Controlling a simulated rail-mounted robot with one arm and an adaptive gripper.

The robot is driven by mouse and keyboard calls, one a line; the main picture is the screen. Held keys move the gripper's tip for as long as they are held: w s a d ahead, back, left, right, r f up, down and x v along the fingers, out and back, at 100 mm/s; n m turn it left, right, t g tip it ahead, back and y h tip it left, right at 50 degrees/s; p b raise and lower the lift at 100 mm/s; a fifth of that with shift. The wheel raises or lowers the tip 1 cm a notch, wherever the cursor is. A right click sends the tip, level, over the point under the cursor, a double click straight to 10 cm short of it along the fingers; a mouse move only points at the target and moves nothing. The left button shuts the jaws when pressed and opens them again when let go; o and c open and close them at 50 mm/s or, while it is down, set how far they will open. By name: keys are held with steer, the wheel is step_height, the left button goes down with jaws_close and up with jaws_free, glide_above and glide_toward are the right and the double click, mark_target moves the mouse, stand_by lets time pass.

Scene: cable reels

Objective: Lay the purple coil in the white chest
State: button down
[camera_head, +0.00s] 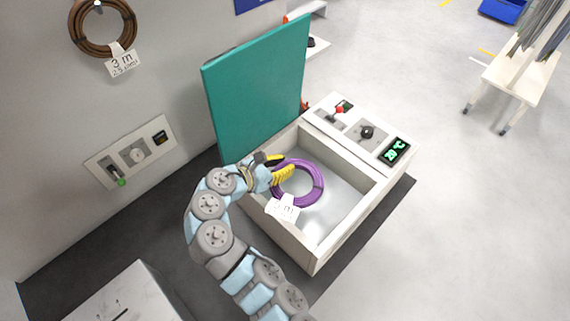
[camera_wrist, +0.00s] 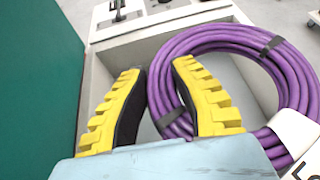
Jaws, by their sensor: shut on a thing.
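The purple coil (camera_head: 318,184) hangs from my gripper (camera_head: 279,169) over the white chest's open inside. In the wrist view the coil (camera_wrist: 289,78) passes between the two yellow fingers, and my gripper (camera_wrist: 160,95) is shut on its near-left side. A white tag (camera_head: 283,209) hangs from the coil's lower part. The white chest (camera_head: 292,241) stands open, its teal lid (camera_head: 258,88) raised at the left. The chest's floor shows below the coil; whether the coil touches it, I cannot tell.
The chest's right-hand panel has a red-knobbed lever (camera_head: 339,110), a black knob (camera_head: 367,132) and a green-lit display (camera_head: 395,151). A brown coil (camera_head: 102,50) hangs on the wall, above a wall panel (camera_head: 131,152). A white rack (camera_head: 513,80) stands at the right, with open floor between.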

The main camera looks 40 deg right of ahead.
steer(key=shift+w+d+f, duration=0.3)
steer(key=shift+w+d, duration=0.25)
steer(key=w+d+f, duration=0.3)
steer(key=w+f, duration=0.1)
steer(key=f, duration=0.2)
steer(key=shift+w+d, duration=0.35)
steer(key=shift+w+d+f, duration=0.1)
steer(key=shift+w+f, duration=0.05)
steer(key=shift+f, duration=1.7)
steer(key=shift+f+b, duration=0.3)
steer(key=shift+f, duration=0.15)
steer(key=c, duration=1)
jaws_free()
